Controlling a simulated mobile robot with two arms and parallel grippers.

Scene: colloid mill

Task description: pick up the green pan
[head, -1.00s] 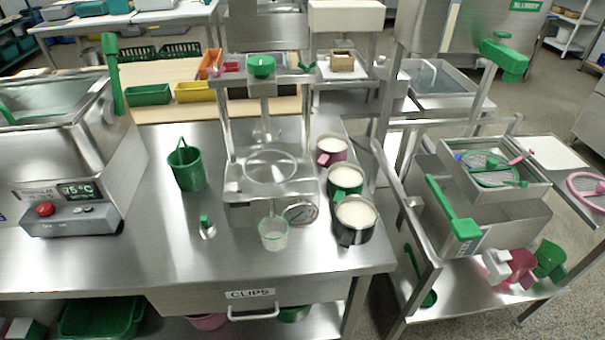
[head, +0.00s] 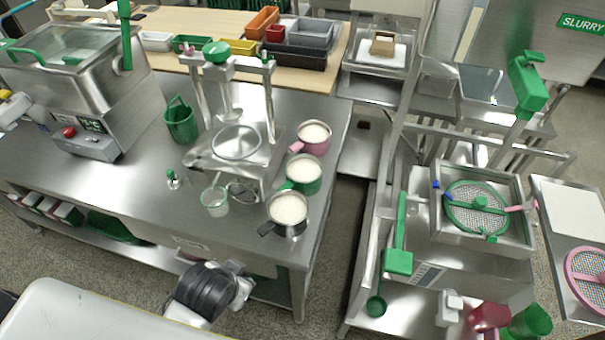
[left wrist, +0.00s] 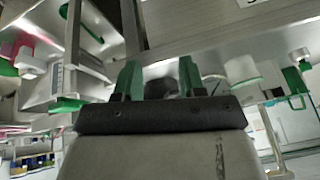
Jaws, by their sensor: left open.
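The green pan (head: 304,172) stands upright on the steel table in the head view, full of something white, with its green handle pointing left. It is between a pink pan (head: 313,138) behind it and a dark-handled steel pan (head: 288,211) in front, both also filled with white. My left gripper (left wrist: 158,78) shows in the left wrist view with its two green fingers apart and nothing clearly held between them. A dark shape behind the fingers is too unclear to name. In the head view one of my arms is low in front of the table; its fingers are not visible.
A steel stand (head: 230,150) with a green knob is left of the pans, with a glass beaker (head: 215,201) in front. A green bucket (head: 181,122) stands farther left. A cart (head: 425,265) with a green sieve (head: 477,208) is at right, across a gap.

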